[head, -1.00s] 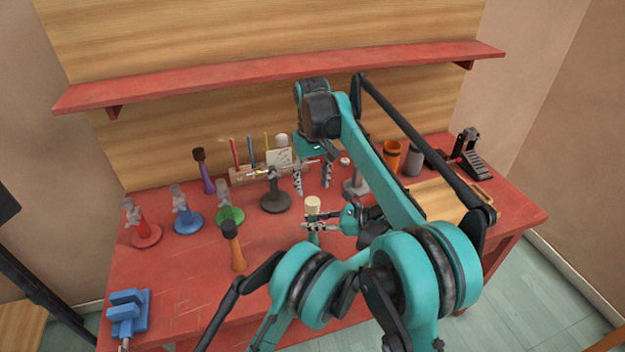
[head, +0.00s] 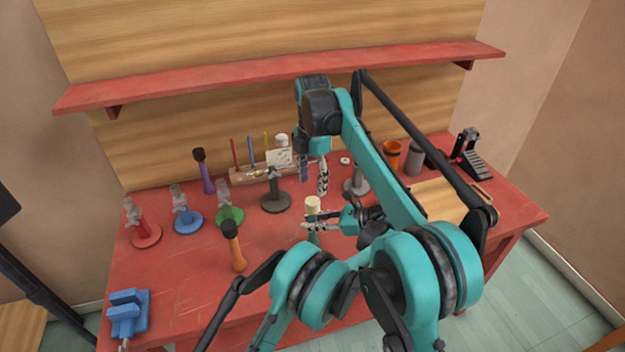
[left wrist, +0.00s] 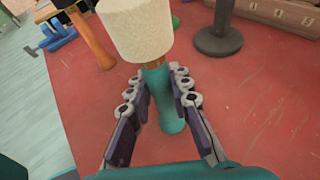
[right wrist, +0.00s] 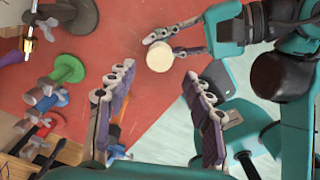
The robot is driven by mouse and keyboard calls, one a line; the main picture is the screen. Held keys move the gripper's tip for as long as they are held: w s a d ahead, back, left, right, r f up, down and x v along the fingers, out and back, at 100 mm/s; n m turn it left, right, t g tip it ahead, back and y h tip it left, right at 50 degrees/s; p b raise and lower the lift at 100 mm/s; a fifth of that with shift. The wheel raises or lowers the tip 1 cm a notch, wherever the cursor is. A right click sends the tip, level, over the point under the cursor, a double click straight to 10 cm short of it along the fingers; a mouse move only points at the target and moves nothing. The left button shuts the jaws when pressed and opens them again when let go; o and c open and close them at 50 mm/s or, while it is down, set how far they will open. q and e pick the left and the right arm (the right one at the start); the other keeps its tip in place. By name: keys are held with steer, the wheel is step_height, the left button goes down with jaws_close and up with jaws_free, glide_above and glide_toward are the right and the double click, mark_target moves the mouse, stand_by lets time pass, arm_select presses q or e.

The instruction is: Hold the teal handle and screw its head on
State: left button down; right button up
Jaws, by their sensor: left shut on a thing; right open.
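The teal handle (left wrist: 168,112) stands upright in my left gripper (left wrist: 160,88), whose fingers close on it from both sides. The cream head (left wrist: 138,30) sits at the handle's top, with a narrow brown strip showing between them. How tightly it is seated I cannot tell. In the head view the cream head (head: 313,204) shows just above my left gripper (head: 318,222). My right gripper (head: 313,182) is open and empty above the head, pointing down. In the right wrist view the cream head (right wrist: 159,60) appears beyond the open fingers of my right gripper (right wrist: 157,98), touching neither.
An orange-handled mallet (head: 236,254) lies to the left. Red (head: 146,234), blue (head: 187,220) and green (head: 229,215) stands, a dark stand (head: 275,201) and a purple-handled mallet (head: 204,172) are behind. A blue vise (head: 128,312) is at the front left. The front middle table is clear.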

mark_target(312, 201)
stand_by(0.3)
steer(key=shift+f, duration=4)
steer(key=shift+c, duration=0.3)
